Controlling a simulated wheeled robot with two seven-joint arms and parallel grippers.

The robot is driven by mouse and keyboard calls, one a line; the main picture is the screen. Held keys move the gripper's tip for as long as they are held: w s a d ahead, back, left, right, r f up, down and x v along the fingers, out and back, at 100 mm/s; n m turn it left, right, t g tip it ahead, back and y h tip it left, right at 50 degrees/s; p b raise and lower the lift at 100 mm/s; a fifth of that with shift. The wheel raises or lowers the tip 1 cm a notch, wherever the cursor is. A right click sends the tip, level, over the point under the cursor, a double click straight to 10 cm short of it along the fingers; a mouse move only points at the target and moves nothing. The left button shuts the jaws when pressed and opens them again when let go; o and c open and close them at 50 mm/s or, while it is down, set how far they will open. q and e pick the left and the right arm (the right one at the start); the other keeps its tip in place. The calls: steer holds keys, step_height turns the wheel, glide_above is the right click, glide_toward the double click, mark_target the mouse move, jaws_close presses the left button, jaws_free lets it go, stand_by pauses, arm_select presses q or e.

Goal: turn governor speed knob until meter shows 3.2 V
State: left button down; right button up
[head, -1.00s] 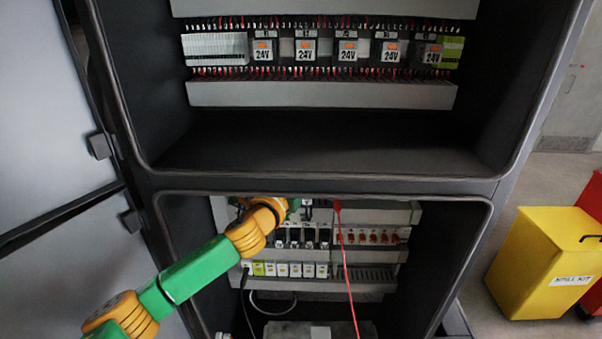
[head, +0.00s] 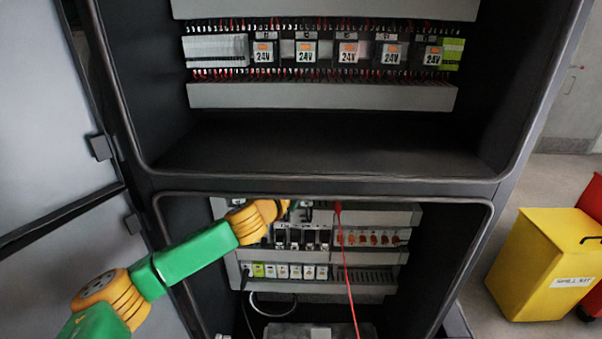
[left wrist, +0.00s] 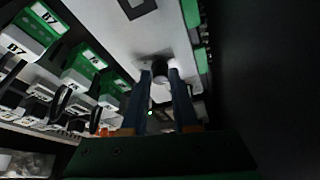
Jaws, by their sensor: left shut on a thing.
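My left arm reaches into the lower compartment of the cabinet in the head view. Its wrist ends near the upper rows of devices, and its fingertips are too small to make out there. In the left wrist view my left gripper (left wrist: 160,82) has its two blue fingers on either side of a dark, round knob with a pale part (left wrist: 161,68). The gripper is shut on this knob, which sits on a light grey panel (left wrist: 115,35). The fingers hide part of it. No meter reading can be seen in either view. My right gripper is not in view.
A red lead (head: 347,265) hangs in front of the lower devices. Green and white terminal modules (left wrist: 85,70) stand left of the fingers. The cabinet's open door (head: 50,90) is at the left. A yellow spill kit bin (head: 540,265) stands on the floor at right.

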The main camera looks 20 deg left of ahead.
arm_select(q)
steer(key=c, duration=0.7)
jaws_free()
